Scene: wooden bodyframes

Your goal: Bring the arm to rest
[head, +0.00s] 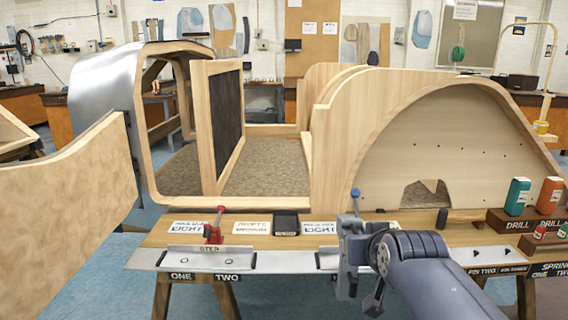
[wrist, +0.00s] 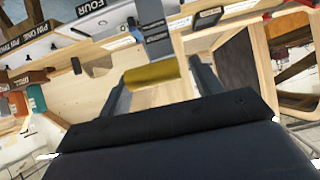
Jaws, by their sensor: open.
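My gripper (wrist: 158,72) is open in the wrist view, with its two dark fingers spread apart. A yellow cylinder (wrist: 150,74) and a grey-blue upright part (wrist: 155,28) show in the gap between them; I cannot tell whether they touch the fingers. In the head view my arm reaches in from the lower right. Its end is at the front edge of the workbench, close to a blue-knobbed clamp (head: 355,194). The fingers are hard to make out there.
A wooden bodyframe (head: 335,120) stands behind the bench (head: 155,238). Teal (head: 517,196) and orange (head: 549,195) drills stand at the right. A wooden panel (head: 65,195) fills the left.

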